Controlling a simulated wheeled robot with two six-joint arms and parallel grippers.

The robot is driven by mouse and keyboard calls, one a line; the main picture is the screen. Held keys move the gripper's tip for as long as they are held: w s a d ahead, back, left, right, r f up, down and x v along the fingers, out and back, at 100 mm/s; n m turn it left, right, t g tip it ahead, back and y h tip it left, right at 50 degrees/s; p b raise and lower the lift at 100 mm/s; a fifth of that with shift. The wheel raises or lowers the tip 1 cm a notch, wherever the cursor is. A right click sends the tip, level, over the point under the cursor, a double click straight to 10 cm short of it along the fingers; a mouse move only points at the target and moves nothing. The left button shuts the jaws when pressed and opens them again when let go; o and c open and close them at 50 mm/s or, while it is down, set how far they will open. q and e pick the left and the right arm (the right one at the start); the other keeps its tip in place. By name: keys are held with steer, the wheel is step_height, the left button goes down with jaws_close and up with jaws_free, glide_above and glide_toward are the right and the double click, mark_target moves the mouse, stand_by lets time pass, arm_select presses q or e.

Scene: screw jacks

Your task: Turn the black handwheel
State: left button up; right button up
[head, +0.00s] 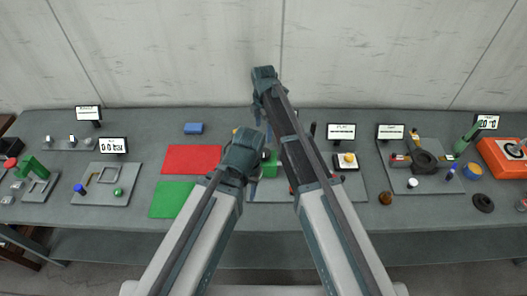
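A thick black wheel (424,162) sits on a grey plate (402,183) at the right, among small red, yellow and white parts. A flatter black round piece (483,202) lies on the bench further right. I cannot tell for sure which is the handwheel. My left gripper (254,188) hangs over the middle of the bench, beside a green block (270,165). My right gripper (262,120) is further back, near the wall side. Both are far left of the black wheel. Their fingers are small and partly hidden by my wrists, so their opening is unclear.
A red mat (192,159) and a green mat (172,199) lie left of centre. A plate with small parts (103,194) is further left. Small display signs (341,131) stand along the back. An orange box (502,160) is at far right. My arms cover much of the middle plate.

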mark_target(264, 152)
step_height(264, 152, down, 13)
steer(key=b, duration=1.2)
steer(key=c, duration=1.3)
